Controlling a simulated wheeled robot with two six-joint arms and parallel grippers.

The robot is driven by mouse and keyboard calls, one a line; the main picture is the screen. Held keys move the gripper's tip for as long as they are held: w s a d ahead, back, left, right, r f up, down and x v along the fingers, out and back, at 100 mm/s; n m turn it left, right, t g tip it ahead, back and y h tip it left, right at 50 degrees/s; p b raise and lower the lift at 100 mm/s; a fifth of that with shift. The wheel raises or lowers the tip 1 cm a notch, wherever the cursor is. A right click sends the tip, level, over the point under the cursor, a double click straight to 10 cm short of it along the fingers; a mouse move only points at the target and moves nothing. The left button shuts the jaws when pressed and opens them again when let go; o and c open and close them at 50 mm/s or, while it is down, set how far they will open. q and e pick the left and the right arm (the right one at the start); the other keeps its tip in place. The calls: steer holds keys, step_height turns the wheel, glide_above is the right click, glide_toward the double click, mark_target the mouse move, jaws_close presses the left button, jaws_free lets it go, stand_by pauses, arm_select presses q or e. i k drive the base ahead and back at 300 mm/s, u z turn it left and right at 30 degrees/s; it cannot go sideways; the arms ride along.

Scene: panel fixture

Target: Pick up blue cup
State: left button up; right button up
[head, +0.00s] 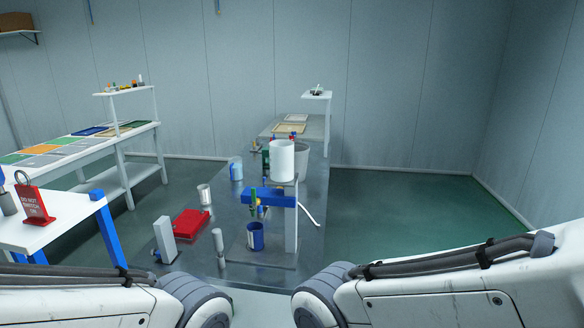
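A blue cup (255,240) with a pale area on its side stands upright on the dark metal table (205,262), under the blue arm of a small stand (270,197). Another blue and white cup-like container (236,168) stands farther back at the table's left edge. I cannot tell its exact shape. My two arms come in at the bottom left and bottom right, but both grippers are outside the picture. Nothing is seen touching the blue cup.
A white cylinder (282,160) tops the stand. A red box (191,223), a grey upright block (165,239) and small metal cylinders (219,246) stand left of the cup. A white table with a red sign (37,206) is at left. The green floor at right is clear.

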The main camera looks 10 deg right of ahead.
mark_target(256, 237)
steer(key=z, duration=1.65)
steer(key=i, duration=1)
steer(key=u, duration=1.3)
steer(key=i, duration=0.5)
